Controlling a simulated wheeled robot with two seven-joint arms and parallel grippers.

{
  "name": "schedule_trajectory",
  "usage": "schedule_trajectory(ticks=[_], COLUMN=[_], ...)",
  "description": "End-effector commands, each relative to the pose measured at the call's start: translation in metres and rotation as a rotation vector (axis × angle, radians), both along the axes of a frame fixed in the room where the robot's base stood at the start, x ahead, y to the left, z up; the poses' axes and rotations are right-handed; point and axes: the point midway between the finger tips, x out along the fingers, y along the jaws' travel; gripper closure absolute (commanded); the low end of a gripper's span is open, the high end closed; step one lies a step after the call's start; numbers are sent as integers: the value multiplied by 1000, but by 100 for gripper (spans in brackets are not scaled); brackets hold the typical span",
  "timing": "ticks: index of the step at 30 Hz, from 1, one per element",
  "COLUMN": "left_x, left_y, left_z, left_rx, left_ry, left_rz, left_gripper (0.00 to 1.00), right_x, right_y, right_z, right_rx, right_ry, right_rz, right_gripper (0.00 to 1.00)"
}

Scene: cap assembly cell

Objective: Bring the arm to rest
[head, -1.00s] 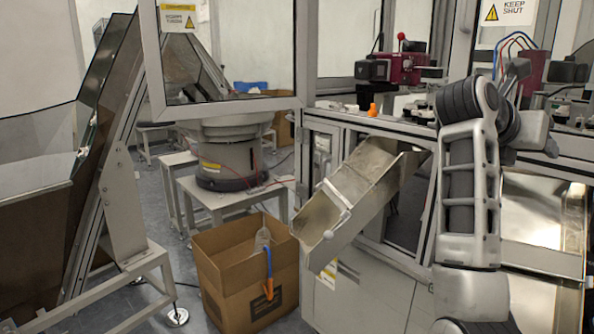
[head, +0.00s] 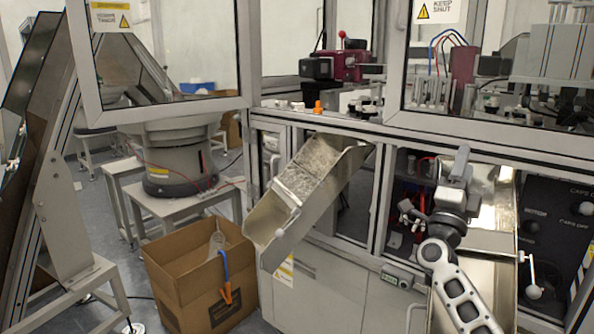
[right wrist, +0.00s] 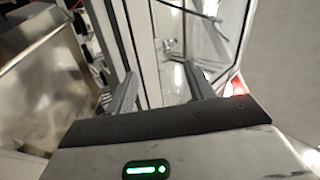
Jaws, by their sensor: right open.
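My right arm (head: 462,295) comes up from the lower right in the head view, with my right gripper (head: 457,172) in front of the cell's lower opening. In the right wrist view my right gripper (right wrist: 163,85) has its two fingers apart. Nothing shows between them except the background of frame posts and a glazed panel. The gripper's fingertips are small and hard to make out in the head view. My left gripper is in neither view.
A metal chute (head: 310,190) slopes from the cell toward a cardboard box (head: 190,285) on the floor. A silver tray (head: 490,240) lies beside my right arm. A dark panel (head: 556,225) stands at the right. Open floor shows between the box and the left frame.

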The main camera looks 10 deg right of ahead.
Motion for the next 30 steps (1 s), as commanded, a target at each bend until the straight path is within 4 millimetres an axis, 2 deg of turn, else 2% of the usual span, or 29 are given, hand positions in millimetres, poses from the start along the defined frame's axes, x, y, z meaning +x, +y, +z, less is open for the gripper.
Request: schedule_trajectory(ticks=[1,3,6,7,11,16,18,21,26,29,30], left_x=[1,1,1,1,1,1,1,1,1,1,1], left_y=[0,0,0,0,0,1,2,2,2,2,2], left_z=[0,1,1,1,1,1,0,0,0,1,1], left_rx=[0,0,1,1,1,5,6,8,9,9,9], left_ry=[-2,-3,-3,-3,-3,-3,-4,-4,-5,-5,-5], left_rz=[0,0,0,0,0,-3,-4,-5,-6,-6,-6], left_gripper=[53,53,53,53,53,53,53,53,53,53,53], right_x=[16,40,66,72,88,92,88,67,27,-8,-26], right_y=[25,59,92,98,106,87,76,101,133,158,169], right_z=[3,-3,-31,-41,-85,-135,-154,-194,-249,-288,-304], right_rx=[-154,-381,-658,-727,-964,-1175,-1235,-1252,-1280,-1293,-1296], right_ry=[96,261,504,573,853,1193,1326,1325,1349,1370,1379], right_rz=[42,83,100,97,62,-29,-70,2,100,180,217], right_gripper=[47,47,47,47,47,47,47,47,47,47,47])
